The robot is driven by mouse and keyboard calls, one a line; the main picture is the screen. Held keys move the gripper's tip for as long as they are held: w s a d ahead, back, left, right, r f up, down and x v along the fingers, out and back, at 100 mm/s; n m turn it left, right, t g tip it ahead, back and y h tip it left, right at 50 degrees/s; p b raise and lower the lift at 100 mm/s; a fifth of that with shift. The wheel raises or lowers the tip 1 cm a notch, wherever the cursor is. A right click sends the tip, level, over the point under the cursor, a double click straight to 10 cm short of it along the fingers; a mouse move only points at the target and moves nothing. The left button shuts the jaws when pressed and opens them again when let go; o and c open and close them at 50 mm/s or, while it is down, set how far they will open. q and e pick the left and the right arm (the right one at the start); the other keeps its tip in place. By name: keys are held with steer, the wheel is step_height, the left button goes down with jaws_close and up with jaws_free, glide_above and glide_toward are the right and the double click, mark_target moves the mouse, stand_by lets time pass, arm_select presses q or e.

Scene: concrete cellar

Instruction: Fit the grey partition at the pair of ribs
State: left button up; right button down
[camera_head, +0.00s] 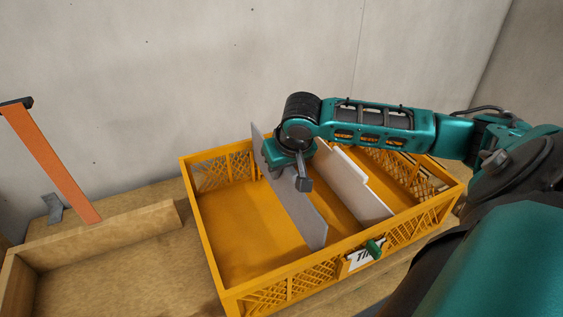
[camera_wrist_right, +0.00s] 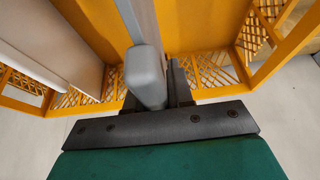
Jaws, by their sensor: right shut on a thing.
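The grey partition (camera_head: 297,208) is a thin flat panel. It stands upright across the orange crate (camera_head: 188,190), from the back wall toward the front wall, left of the crate's middle. My right gripper (camera_head: 292,172) is shut on its top edge. In the right wrist view the panel (camera_wrist_right: 140,18) runs away from the gripper finger (camera_wrist_right: 148,75). I cannot tell whether its lower edge touches the crate floor or whether its ends sit between ribs. The pair of ribs is not distinct in either view. My left gripper is not in view.
A pale second panel (camera_head: 357,190) stands in the crate right of the grey one; it also shows in the right wrist view (camera_wrist_right: 50,45). A label with a green clip (camera_head: 374,248) hangs on the front wall.

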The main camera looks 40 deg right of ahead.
mark_target(281, 184)
steer(key=shift+f+b, duration=0.75)
steer(key=shift+f, duration=1.8)
steer(key=c, duration=0.9)
jaws_free()
steer(key=p+v, duration=0.2)
steer(key=v, duration=1)
steer(key=shift+s+a+r, duration=0.1)
steer(key=shift+s+r, duration=0.05)
steer(key=shift+r, duration=0.15)
steer(key=shift+r+p, duration=0.5)
steer(key=shift+r, duration=2.15)
steer(key=shift+s+f, duration=0.1)
steer(key=shift+s, duration=0.05)
